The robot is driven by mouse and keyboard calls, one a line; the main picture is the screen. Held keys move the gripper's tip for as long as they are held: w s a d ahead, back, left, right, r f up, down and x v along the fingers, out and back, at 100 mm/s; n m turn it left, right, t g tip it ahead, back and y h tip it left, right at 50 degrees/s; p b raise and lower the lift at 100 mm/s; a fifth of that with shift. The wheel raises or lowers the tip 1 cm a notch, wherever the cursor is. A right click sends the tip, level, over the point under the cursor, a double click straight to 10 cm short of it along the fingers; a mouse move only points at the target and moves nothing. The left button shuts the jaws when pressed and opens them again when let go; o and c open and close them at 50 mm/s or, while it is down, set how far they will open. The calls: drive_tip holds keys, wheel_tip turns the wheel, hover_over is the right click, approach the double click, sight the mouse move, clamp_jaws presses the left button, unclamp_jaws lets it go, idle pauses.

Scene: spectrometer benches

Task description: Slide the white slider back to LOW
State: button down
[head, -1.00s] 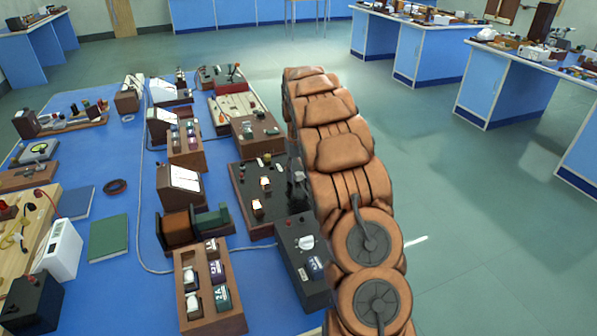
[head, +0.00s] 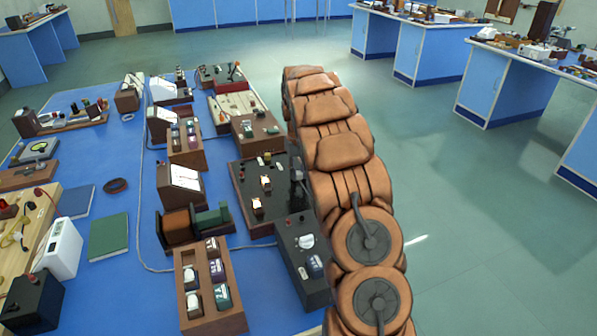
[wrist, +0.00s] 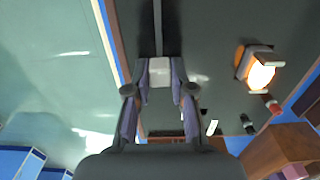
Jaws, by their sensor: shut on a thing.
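The white slider (wrist: 160,72) is a small pale block in the wrist view. It sits between the fingertips of my gripper (wrist: 160,82), which is shut on it with one finger on each side. The slider is hidden there, and I cannot read a LOW mark.
A glowing lamp (wrist: 260,73) stands on the panel beside my gripper. A dark box with a white knob (head: 305,242) is just in front of the panel. A wooden rack of bottles (head: 185,318) is to the front left. Open floor (head: 450,200) lies to the right.

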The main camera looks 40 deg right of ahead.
drive_tip(key=shift+s, duration=0.1)
drive_tip(key=shift+s+a+b, duration=0.45)
drive_tip(key=shift+s+b, duration=0.3)
drive_tip(key=shift+s, duration=0.95)
drive_tip(key=shift+s+a+b, duration=0.4)
drive_tip(key=shift+s+b, duration=0.3)
drive_tip(key=shift+s, duration=1)
drive_tip(key=shift+s+a+b, duration=0.45)
drive_tip(key=shift+s+b, duration=0.3)
drive_tip(key=shift+s, duration=0.95)
drive_tip(key=c, duration=1.2)
unclamp_jaws()
drive_tip(key=shift+s, duration=0.2)
drive_tip(key=shift+o, duration=1)
drive_tip(key=shift+w, duration=0.1)
drive_tip(key=shift+w+r, duration=0.1)
drive_tip(key=shift+r, duration=0.15)
wheel_tip(320, 180, up, 12)
drive_tip(key=shift+f, duration=0.2)
